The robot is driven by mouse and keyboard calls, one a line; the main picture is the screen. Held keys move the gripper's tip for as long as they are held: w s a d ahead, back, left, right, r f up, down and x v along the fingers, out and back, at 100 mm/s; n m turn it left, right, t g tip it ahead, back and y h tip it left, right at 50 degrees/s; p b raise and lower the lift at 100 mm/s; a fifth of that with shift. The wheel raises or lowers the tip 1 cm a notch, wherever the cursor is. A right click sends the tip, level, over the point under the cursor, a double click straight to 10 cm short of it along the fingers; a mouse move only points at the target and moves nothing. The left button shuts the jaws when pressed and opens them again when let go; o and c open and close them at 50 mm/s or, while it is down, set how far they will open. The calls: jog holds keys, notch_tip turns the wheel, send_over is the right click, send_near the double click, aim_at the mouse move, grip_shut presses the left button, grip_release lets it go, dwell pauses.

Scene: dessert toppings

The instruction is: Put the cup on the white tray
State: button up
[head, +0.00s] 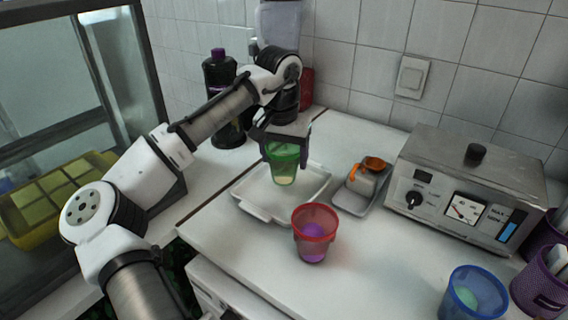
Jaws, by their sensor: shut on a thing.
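A green translucent cup (284,165) with something pale in its bottom is held upright in my gripper (284,140). My gripper is shut on its upper part and covers part of the rim. The white tray (253,212) lies on the counter beneath the cup. The cup is over the tray's right back part; I cannot tell from this view whether it touches the tray. A red translucent cup (315,232) with a purple thing in it stands just right of the tray's front. A blue cup (470,294) with a pale green thing in it stands at the front right.
A small grey tray (352,205) with an orange-and-white item (368,174) lies right of the white tray. A metal appliance (470,185) stands at the back right. A dark bottle (220,85) stands behind my arm. Purple holders (540,285) are at the right edge.

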jog(key=shift+f, duration=1.3)
jog(key=shift+f, duration=0.15)
jog(key=o, duration=1)
jog(key=r, duration=0.4)
jog(key=s+r, duration=0.1)
jog(key=r, duration=0.7)
jog(key=shift+s+a+r, duration=0.1)
jog(key=shift+s+a, duration=0.05)
jog(key=shift+a, duration=0.15)
jog(key=shift+d, duration=0.1)
